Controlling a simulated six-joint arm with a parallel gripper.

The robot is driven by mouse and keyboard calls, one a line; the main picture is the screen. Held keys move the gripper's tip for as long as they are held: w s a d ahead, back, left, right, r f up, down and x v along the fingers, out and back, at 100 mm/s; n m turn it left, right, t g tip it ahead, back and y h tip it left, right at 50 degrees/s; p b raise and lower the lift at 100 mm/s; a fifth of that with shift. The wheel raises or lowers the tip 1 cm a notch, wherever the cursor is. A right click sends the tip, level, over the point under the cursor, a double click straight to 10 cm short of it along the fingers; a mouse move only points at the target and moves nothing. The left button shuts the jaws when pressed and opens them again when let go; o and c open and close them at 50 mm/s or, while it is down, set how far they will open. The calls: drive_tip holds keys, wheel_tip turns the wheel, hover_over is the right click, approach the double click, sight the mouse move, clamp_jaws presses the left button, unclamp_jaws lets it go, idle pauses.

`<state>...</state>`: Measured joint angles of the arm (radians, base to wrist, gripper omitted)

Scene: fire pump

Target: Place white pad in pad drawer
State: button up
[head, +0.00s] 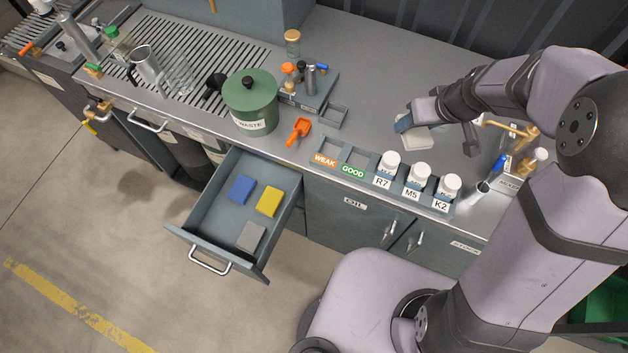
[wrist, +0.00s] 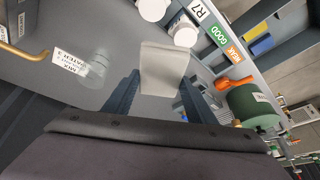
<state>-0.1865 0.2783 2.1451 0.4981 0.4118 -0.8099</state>
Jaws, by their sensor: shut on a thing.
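The white pad (head: 416,140) is at the gripper over the back right of the counter; it also shows in the wrist view (wrist: 164,68). My gripper (head: 405,124) is shut on the pad, whose flat face extends beyond the fingertips in the wrist view (wrist: 158,92). I cannot tell whether the pad touches the counter. The pad drawer (head: 203,234) is pulled open below the counter. In it lie a blue pad (head: 242,189), a yellow pad (head: 269,202) and a grey pad (head: 251,237), with bare floor around them.
A rack (head: 345,157) with WEAK and GOOD slots and three white-capped bottles (head: 419,174) lines the counter's front edge. An orange scoop (head: 299,130) and a green WASTE pot (head: 250,101) stand left of it. A brass tap (head: 510,128) is at the right. The counter's back middle is clear.

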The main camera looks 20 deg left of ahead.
drive_tip(key=s+a+f+n+g+b, duration=0.1)
drive_tip(key=s+a+f+n+b, duration=0.1)
drive_tip(key=a, duration=0.5)
drive_tip(key=s+a+f+n+g+y+b, duration=0.1)
drive_tip(key=s+a+f+n+b, duration=0.2)
drive_tip(key=a+n, duration=0.3)
drive_tip(key=s+a+f+n+g+b, duration=0.2)
drive_tip(key=s+a+f+n+b, duration=0.1)
drive_tip(key=a, duration=0.5)
drive_tip(key=shift+s+a+f+n+y, duration=0.15)
drive_tip(key=shift+s+a+f+n, duration=0.1)
drive_tip(key=shift+s, duration=0.2)
drive_tip(key=shift+s+a+f+n+y, duration=0.15)
drive_tip(key=shift+s+f, duration=0.05)
drive_tip(key=shift+s, duration=0.25)
drive_tip(key=s+a+f+n+g+h+b, duration=0.15)
drive_tip(key=s+a+f+n+b, duration=0.25)
drive_tip(key=s+a+n+b, duration=0.4)
drive_tip(key=n+g+h+b, duration=0.3)
drive_tip(key=n+b, duration=0.3)
drive_tip(key=n, duration=0.4)
hover_over(230, 230)
wheel_tip(230, 230, down, 8)
drive_tip(key=shift+f, duration=0.15)
drive_tip(key=shift+w+d+f+p, duration=0.1)
drive_tip(key=shift+f+p, duration=0.75)
drive_tip(key=shift+f, duration=4.1)
drive_tip(key=shift+f, duration=0.15)
